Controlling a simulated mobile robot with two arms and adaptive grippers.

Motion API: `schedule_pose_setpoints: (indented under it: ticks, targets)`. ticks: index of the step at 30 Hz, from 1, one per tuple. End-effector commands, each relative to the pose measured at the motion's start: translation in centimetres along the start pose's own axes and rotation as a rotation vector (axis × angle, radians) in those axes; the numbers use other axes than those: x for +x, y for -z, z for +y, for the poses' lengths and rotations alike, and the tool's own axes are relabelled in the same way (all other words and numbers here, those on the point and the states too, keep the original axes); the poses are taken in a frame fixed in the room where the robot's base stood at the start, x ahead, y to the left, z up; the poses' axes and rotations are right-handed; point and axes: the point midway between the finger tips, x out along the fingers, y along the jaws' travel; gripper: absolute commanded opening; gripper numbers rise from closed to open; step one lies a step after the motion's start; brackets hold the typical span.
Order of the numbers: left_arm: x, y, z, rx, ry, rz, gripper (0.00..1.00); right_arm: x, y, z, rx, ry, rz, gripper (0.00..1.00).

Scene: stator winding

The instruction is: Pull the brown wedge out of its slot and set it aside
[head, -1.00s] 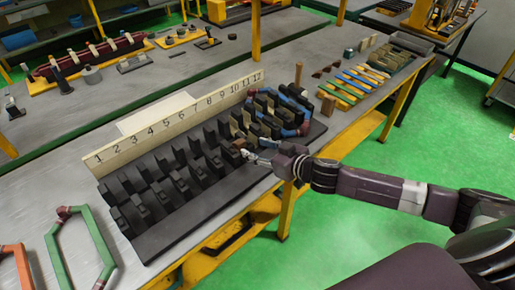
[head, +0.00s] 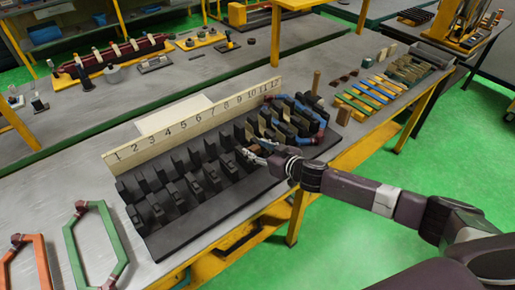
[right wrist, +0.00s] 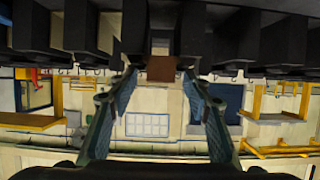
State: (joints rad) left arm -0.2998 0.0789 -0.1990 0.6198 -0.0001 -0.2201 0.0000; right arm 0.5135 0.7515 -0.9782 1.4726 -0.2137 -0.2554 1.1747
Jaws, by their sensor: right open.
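The black slotted stator block (head: 215,215) stands on the table beside a cream strip numbered 1 to 12 (head: 190,122). The brown wedge (right wrist: 161,68) shows in the right wrist view at a slot between dark block teeth. My right gripper (head: 257,156) is at the front side of the block, near the higher-numbered slots. In the right wrist view its two fingers (right wrist: 160,88) are apart, one on each side of the wedge, with visible gaps beside it. In the head view the wedge is small and partly hidden by the gripper. My left gripper is not in view.
Blue coils (head: 305,115) sit in the block's far right slots. A green coil frame (head: 95,245) and an orange one (head: 28,265) lie at the front left. Coloured strips (head: 370,95) and a brown block (head: 343,116) lie at the right.

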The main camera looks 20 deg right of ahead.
Motion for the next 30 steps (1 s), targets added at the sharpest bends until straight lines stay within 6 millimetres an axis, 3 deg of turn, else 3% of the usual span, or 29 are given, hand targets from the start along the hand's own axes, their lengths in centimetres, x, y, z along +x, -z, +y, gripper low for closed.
schedule_pose_setpoints:
  ticks: [7,19,30]
  targets:
    - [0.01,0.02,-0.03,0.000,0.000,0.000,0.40,0.02,-0.02,-0.05,0.000,0.001,0.000,0.43]
    - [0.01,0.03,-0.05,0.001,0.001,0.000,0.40,0.00,-0.02,-0.03,0.000,0.001,0.000,0.00]
    - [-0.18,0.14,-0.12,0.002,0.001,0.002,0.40,-0.15,-0.14,0.11,0.000,0.003,-0.002,0.00]
